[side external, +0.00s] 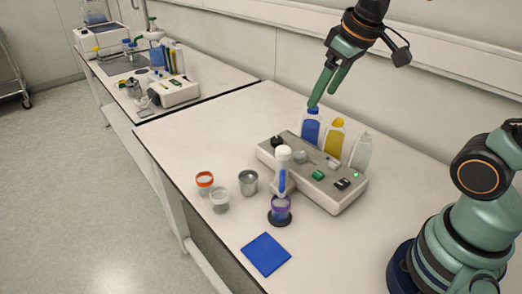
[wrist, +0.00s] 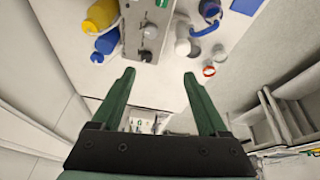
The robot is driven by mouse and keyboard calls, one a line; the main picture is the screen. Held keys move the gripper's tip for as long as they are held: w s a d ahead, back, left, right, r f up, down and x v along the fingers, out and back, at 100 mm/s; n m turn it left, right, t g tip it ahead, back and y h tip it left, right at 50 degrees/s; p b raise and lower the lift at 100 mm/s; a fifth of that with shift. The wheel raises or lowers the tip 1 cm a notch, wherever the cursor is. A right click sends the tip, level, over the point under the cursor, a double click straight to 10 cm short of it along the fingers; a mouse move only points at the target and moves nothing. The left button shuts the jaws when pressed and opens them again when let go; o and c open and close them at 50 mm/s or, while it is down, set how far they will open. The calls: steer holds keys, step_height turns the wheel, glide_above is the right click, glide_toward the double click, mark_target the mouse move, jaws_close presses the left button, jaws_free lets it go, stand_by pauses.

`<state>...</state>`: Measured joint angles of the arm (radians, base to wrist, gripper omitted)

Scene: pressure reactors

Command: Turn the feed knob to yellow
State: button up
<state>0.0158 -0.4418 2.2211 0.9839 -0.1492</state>
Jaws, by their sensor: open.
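A grey control box (side external: 330,196) stands on the white bench. On its top are a black knob (side external: 276,141) at the far left end, a grey round knob (side external: 300,157), a green button (side external: 318,175) and a dark switch. I cannot tell which knob is the feed knob, and no colour marks can be read. In the wrist view the grey knob (wrist: 150,32) and black knob (wrist: 147,57) lie beyond my fingertips. My gripper (side external: 322,97) is open and empty, above the back of the box by the blue bottle. Its fingers (wrist: 159,74) are spread apart in the wrist view.
Blue (side external: 310,130), yellow (side external: 333,139) and white (side external: 360,152) bottles stand behind the box. Small cups (side external: 219,200) and a blue pad (side external: 265,253) lie nearby.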

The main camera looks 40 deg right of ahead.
steer(key=w+d+f+n+g, duration=0.1)
steer(key=w+n+g, duration=0.1)
steer(key=w, duration=0.6)
steer(key=n+g, duration=0.2)
steer(key=n, duration=0.1)
glide_toward(277, 138)
step_height(277, 138, down, 9)
steer(key=shift+w+r, duration=0.1)
steer(key=shift+r, duration=0.05)
jaws_close()
